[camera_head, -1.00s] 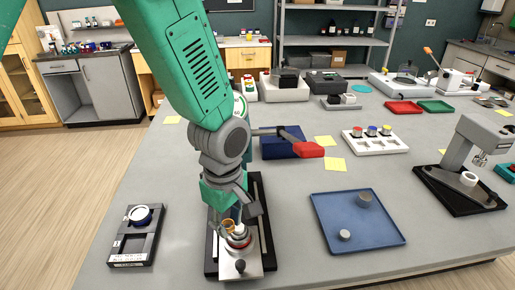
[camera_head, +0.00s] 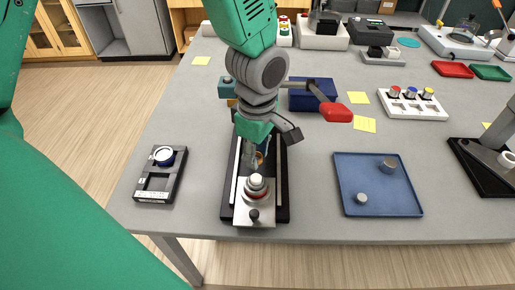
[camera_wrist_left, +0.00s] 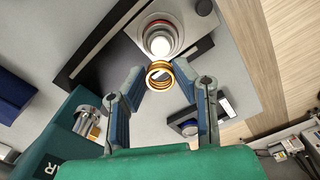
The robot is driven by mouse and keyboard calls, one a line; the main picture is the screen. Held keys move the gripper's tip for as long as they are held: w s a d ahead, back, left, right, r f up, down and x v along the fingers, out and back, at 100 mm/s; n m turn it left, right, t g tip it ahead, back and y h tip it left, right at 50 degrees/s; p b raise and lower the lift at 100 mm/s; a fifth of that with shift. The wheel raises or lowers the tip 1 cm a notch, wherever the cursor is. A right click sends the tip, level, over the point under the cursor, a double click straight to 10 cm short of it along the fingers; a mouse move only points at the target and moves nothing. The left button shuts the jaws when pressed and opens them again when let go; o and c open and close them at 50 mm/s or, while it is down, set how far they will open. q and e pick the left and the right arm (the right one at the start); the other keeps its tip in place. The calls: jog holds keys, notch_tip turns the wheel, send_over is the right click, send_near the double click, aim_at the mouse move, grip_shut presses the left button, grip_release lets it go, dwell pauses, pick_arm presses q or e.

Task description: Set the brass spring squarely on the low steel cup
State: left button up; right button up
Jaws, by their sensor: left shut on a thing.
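My left gripper (camera_head: 259,157) is shut on the brass spring (camera_wrist_left: 159,75), a short gold coil between the blue fingertips in the left wrist view. In the head view the spring (camera_head: 259,158) is small and partly hidden by the fingers. It is held just behind a round steel cup (camera_head: 256,191) with a pale centre post and a reddish ring, on a steel plate in a black-based fixture. In the left wrist view the cup (camera_wrist_left: 161,47) lies just beyond the spring. Whether they touch is unclear. My right gripper is not in view.
A black holder (camera_head: 157,189) with a white-topped round part stands left of the fixture. A blue tray (camera_head: 376,208) with two grey cylinders lies to the right. A red-handled lever (camera_head: 336,112) sticks out beside my wrist. A black knob (camera_head: 254,215) stands in front of the cup.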

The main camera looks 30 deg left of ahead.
aim_at(257, 178)
pick_arm(q)
notch_tip(257, 178, down, 2)
jog(key=shift+f+b, duration=0.1)
jog(key=shift+b, duration=0.35)
jog(key=shift+f+b, duration=0.55)
jog(key=shift+f, duration=0.5)
jog(key=shift+s+p, duration=0.1)
jog(key=shift+p, duration=0.9)
dwell(0.5)
jog(key=shift+f+b, duration=0.5)
jog(key=shift+f, duration=0.45)
jog(key=o, duration=0.9)
jog(key=shift+c, duration=0.2)
jog(key=shift+r, duration=0.1)
